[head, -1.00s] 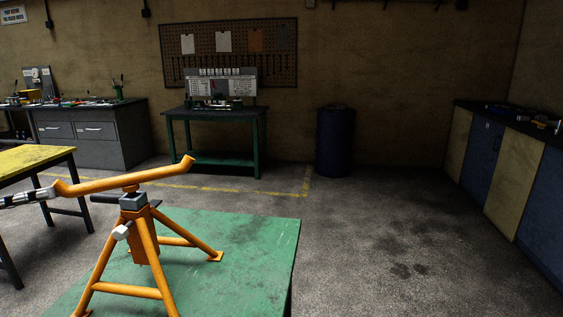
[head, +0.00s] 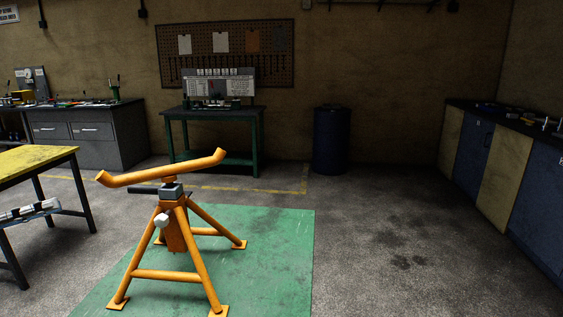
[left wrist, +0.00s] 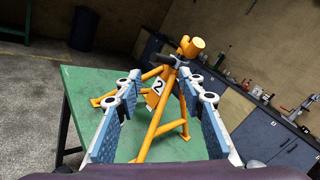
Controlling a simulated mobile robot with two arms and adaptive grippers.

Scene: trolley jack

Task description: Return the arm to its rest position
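An orange jack stand (head: 175,230) stands upright on splayed legs on a green table (head: 280,260). A bent orange bar (head: 165,170) sits across its top, rising to the right in the head view. My left gripper (head: 30,211) is at the left edge of the head view, apart from the bar and the stand. In the left wrist view my gripper (left wrist: 162,90) is open, with its fingers wide apart and nothing between them in contact. My right gripper is not in view.
A yellow-topped table (head: 35,158) stands at the left, behind my left gripper. A green workbench (head: 215,115), a dark blue barrel (head: 330,140) and cabinets (head: 475,155) line the walls. The floor right of the green table is clear.

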